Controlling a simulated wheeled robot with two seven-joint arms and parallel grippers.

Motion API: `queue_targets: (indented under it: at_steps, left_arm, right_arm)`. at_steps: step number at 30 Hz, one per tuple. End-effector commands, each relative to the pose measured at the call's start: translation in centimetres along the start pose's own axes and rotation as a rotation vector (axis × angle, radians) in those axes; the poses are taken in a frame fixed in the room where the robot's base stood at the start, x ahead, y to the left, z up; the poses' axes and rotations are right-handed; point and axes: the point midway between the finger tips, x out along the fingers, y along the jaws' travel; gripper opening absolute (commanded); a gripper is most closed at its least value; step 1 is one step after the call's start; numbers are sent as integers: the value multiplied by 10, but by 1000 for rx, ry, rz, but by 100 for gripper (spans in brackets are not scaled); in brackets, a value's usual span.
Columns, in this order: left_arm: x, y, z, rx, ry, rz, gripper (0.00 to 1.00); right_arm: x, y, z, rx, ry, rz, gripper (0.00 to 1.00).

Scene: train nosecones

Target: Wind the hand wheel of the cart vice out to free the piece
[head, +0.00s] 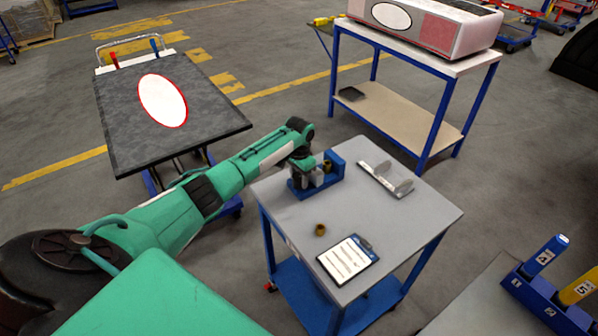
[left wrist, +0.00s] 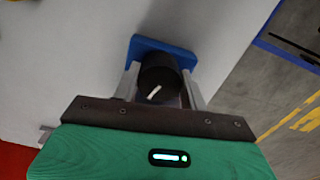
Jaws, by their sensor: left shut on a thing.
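The blue vice (head: 335,163) stands on the grey top of the cart (head: 408,213). In the left wrist view, its blue part (left wrist: 165,45) shows behind a round black hand wheel (left wrist: 158,75) with a white mark. My left gripper (head: 309,178) comes in from the left at the vice. In the left wrist view, the left gripper's fingers (left wrist: 161,85) stand on either side of the wheel and are shut on it. The gripper hides part of the vice, and I cannot make out the clamped piece clearly. My right gripper is not in view.
On the cart top are a small brass ring (head: 320,230), a clipboard (head: 348,259) and a grey metal bracket (head: 385,179). A dark lift table (head: 200,110) stands left. A blue-framed bench (head: 440,62) with a large nosecone (head: 440,25) stands behind.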

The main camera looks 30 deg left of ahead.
Motion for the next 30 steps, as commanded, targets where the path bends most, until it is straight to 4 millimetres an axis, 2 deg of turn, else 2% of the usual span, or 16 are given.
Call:
queue_targets:
  at_steps: [3, 11, 26, 27, 30]
  left_arm:
    - [-3, 0, -1, -64, 2, 1, 20]
    - [-2, 0, -1, -149, 3, 0, 20]
    - [-2, 0, -1, -167, 5, -1, 20]
    - [-2, 0, -1, -167, 5, -1, 45]
    - [-2, 0, -1, -167, 4, -1, 65]
  right_arm:
    - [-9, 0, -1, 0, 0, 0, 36]
    - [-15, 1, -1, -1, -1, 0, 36]
    - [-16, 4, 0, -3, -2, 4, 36]
    - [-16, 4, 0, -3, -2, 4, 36]
    - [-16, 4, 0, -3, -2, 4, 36]
